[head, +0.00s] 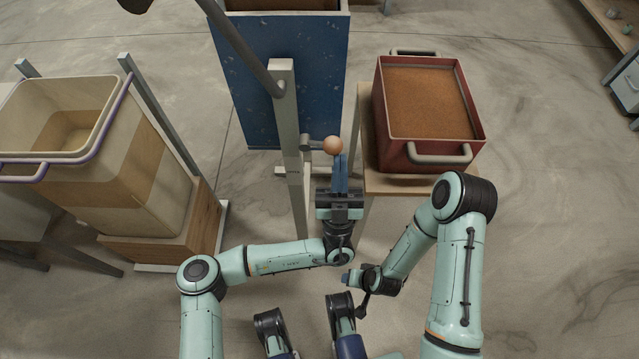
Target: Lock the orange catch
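The orange catch shows as a round orange knob (333,146) on a short grey stem, at the side of a grey upright post (290,150) in the middle of the head view. My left gripper (341,158) points away from me, with its blue fingertips just below the knob. The fingers lie close together. Whether they touch the knob or are fully shut cannot be told. My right gripper (345,279) is lower, folded in near my body and well away from the knob. Its fingers are small and seen end-on, so their opening is unclear.
A blue speckled panel (300,80) stands behind the post. A red bin (412,155) of brown feed sits on a wooden stand at the right. A cream bin (150,190) with purple-rimmed handles stands at the left.

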